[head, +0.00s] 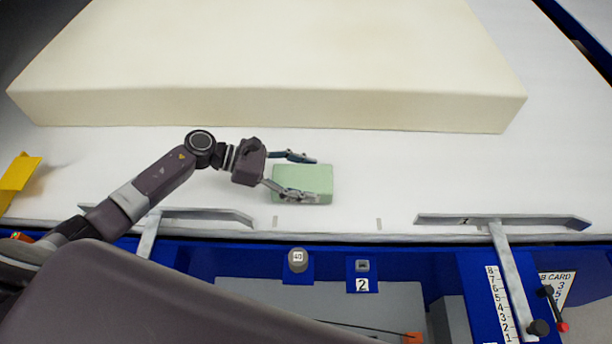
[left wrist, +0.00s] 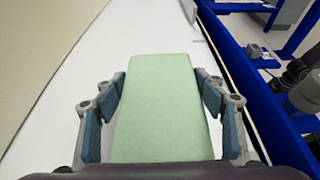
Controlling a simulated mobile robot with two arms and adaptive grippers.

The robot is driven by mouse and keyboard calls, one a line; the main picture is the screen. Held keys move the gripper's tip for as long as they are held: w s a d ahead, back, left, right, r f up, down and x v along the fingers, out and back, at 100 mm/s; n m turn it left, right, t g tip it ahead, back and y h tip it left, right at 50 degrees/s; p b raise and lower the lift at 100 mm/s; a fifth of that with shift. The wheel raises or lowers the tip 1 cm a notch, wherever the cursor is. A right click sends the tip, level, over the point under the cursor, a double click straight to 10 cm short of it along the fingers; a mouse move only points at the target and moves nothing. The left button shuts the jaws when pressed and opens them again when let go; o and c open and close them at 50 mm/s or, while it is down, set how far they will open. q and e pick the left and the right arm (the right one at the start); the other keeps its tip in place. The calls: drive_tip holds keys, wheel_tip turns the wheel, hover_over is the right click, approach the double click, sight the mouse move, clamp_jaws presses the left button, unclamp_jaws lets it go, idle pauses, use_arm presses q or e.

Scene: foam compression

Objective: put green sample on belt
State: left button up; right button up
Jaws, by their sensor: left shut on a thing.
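The green sample (head: 312,181) is a pale green foam block on the white belt (head: 375,190), near its front edge. It also fills the middle of the left wrist view (left wrist: 158,105). My left gripper (head: 306,177) reaches it from the left, with one finger on the far side and one on the near side. In the left wrist view my left gripper (left wrist: 165,100) has its blue pads along both sides of the block and is shut on it. The block appears to rest flat on or just over the belt; any small gap underneath cannot be seen. My right gripper is not in view.
A large cream foam slab (head: 270,105) lies behind the sample. Grey guide rails (head: 505,221) stand along the front edge, with a gap between them. Below are a blue frame, a grey knob (head: 298,258) marked 40 and a scale (head: 501,305). A yellow piece (head: 17,178) is at left.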

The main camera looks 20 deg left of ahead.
use_arm(q)
drive_tip(key=shift+f, duration=0.15)
drive_tip(key=o, duration=1)
